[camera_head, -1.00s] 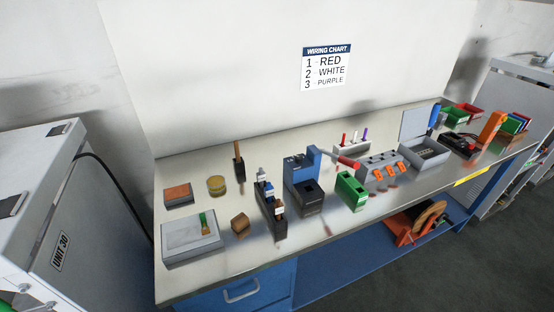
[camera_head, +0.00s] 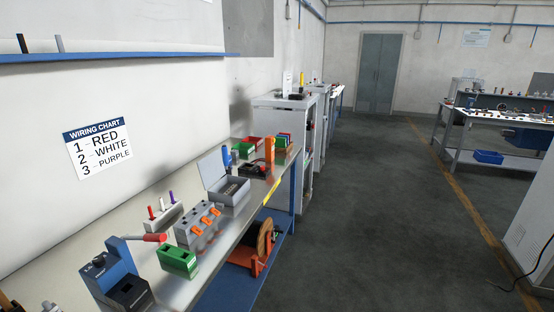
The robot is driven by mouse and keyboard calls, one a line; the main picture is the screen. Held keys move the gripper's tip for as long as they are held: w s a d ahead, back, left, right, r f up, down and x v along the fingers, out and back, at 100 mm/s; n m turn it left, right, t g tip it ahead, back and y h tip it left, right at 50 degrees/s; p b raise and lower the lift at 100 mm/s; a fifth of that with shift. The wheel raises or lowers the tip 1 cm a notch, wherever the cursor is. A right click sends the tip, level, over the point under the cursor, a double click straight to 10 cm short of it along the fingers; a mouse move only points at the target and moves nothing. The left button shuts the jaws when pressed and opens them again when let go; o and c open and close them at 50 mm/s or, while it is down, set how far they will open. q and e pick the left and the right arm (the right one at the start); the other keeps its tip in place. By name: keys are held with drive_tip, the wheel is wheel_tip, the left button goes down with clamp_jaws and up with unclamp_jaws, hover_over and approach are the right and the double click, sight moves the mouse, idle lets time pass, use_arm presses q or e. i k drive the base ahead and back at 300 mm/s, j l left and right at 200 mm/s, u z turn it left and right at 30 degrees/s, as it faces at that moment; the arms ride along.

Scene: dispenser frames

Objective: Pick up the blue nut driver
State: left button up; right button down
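I cannot clearly make out a blue nut driver. A small upright blue object (camera_head: 226,157) stands behind the open grey box, partly hidden by its lid, and I cannot tell what it is. At the bottom left edge, only the tops of tools (camera_head: 48,306) show, cut off by the frame. Neither of my grippers is in view.
The bench (camera_head: 224,252) runs away from me along the wall. On it stand a blue device with a red handle (camera_head: 122,270), a green block (camera_head: 178,261), a grey unit with orange switches (camera_head: 198,225) and a grey box (camera_head: 230,192). Open floor (camera_head: 370,220) lies to the right.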

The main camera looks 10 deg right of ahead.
sight(224, 148)
drive_tip(key=u, duration=0.4)
drive_tip(key=i+l+u, duration=0.2)
drive_tip(key=l+u, duration=0.25)
drive_tip(key=i+l+u, duration=0.1)
drive_tip(key=l+u, duration=0.2)
drive_tip(key=u, duration=0.15)
drive_tip(key=i+l+u, duration=0.1)
drive_tip(key=l+u, duration=0.3)
